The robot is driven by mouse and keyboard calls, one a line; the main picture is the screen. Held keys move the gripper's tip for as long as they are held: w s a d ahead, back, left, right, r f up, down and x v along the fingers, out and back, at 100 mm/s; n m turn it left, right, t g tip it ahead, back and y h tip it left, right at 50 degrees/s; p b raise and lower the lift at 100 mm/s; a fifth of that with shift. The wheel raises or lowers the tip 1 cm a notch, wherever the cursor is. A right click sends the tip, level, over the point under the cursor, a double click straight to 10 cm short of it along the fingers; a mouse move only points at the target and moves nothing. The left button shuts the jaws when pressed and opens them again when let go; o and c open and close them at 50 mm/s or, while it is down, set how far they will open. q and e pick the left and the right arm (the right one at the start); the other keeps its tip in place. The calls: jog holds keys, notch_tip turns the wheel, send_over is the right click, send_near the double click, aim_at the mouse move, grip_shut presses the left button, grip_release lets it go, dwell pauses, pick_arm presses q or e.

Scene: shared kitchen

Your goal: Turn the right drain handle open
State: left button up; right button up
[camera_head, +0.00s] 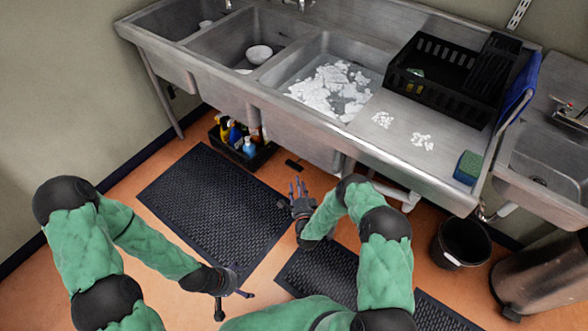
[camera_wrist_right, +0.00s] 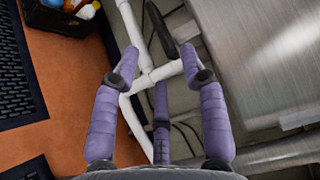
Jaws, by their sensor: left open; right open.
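A dark drain handle (camera_wrist_right: 159,30) shows in the right wrist view as a long rounded lever, beyond my fingertips. In the head view a dark handle (camera_head: 294,166) sticks out below the front of the sink, just above my right gripper (camera_head: 298,187). My right gripper (camera_wrist_right: 157,70) is open, its purple fingers spread, with white pipes behind them. The handle lies ahead of the gap between the fingers, and I see no grip on it. My left gripper (camera_head: 234,287) is low over the floor at the left, open and away from the sink.
The steel sink (camera_head: 250,92) has a soapy right basin (camera_head: 328,92). A black crate of bottles (camera_head: 240,150) stands on the floor under it. White drain pipes (camera_wrist_right: 142,68) run close to my right fingers. Black mats (camera_head: 205,198) and a bin (camera_head: 461,244) are on the floor.

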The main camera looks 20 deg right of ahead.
aim_at(294, 165)
jog(key=w+b, duration=0.1)
jog(key=w, duration=0.1)
jog(key=w+b, duration=0.1)
jog(key=w, duration=0.2)
jog(key=w+d+b, duration=0.1)
jog(key=w, duration=0.2)
jog(key=shift+w+f, duration=0.1)
jog(key=shift+w, duration=0.75)
jog(key=shift+d, duration=0.1)
grip_shut()
